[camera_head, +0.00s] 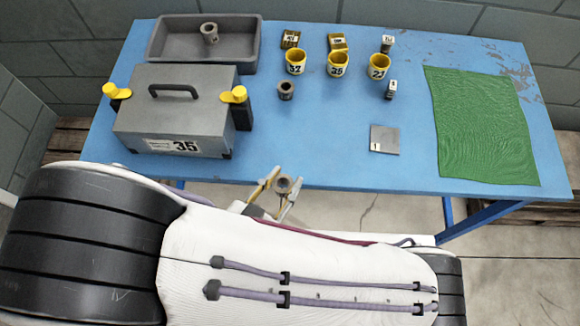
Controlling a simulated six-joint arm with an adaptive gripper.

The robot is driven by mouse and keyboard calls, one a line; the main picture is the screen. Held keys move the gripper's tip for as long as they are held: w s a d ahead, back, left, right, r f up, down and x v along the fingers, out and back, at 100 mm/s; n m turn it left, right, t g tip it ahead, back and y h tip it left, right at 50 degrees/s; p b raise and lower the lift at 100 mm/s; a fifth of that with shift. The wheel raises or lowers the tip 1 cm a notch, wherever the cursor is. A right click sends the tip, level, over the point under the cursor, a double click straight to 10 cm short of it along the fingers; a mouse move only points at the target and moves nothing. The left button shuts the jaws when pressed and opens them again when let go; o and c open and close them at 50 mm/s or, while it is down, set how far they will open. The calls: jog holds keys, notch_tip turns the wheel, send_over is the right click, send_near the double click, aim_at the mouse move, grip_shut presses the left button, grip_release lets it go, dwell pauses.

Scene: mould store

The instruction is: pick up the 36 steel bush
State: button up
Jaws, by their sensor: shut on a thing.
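My gripper (281,187) is in front of the table's near edge in the picture, its fingers shut on a short grey steel bush (283,182) with a dark bore facing up. No number on this bush can be read. A second grey bush (286,91) stands on the blue table below the leftmost yellow cup. A third, flanged bush (210,33) stands in the grey tray. I cannot read a number on either, so I cannot tell which is the 36.
The front middle is clear.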

jog(key=shift+s+a, duration=0.25)
jog(key=shift+s, duration=0.25)
jog(key=shift+s+a, duration=0.25)
jog(key=shift+s, duration=0.25)
